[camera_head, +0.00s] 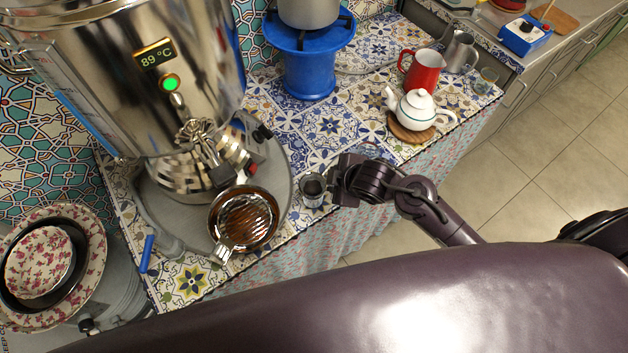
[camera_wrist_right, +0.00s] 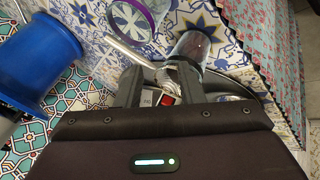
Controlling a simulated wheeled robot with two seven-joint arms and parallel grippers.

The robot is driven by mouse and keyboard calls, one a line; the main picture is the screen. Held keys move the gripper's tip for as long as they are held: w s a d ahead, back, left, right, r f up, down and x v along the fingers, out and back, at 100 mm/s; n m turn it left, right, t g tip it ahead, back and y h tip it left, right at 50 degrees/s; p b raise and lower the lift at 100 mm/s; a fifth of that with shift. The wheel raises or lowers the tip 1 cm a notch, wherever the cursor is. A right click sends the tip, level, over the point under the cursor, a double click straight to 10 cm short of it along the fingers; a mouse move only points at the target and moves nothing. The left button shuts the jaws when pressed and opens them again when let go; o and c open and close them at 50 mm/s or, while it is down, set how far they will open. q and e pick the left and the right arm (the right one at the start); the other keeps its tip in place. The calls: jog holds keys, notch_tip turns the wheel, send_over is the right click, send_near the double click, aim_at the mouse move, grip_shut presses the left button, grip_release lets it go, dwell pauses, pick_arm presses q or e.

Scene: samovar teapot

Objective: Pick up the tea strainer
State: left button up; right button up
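A round strainer-like piece with a purple rim (camera_wrist_right: 154,34) and a thin pale handle (camera_wrist_right: 128,52) lies on the patterned tiles in the right wrist view. I take it for the tea strainer. In the head view only part of its rim (camera_head: 372,147) shows behind my right gripper (camera_head: 338,187). In the wrist view my right gripper (camera_wrist_right: 158,82) has its two fingers apart, with the handle's end just beyond them. I see nothing held between them. My left gripper is not in view.
A glass with dark contents (camera_head: 313,188) stands close beside the right gripper. The chrome samovar (camera_head: 110,60) and a brown slotted bowl (camera_head: 243,218) are at left. A white teapot (camera_head: 416,108) and a red jug (camera_head: 423,70) stand behind. The counter edge is near.

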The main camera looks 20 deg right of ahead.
aim_at(324, 173)
jog(key=shift+w+a+f+n+g+y+p, duration=0.2)
jog(key=shift+w+f+n+y+p, duration=0.3)
jog(key=shift+n, duration=1.4)
jog(key=shift+w+a+f+n+g+y+p, duration=0.15)
jog(key=shift+w+f+n+p, duration=0.5)
jog(key=shift+n, duration=1.25)
jog(key=shift+w+a+f+n+g+y+p, duration=0.2)
jog(key=shift+w+f+n+y+p, duration=0.4)
jog(key=shift+n, duration=1.3)
jog(key=shift+w+r+h, duration=0.15)
jog(key=shift+r+h, duration=0.1)
jog(key=shift+r, duration=0.05)
grip_shut()
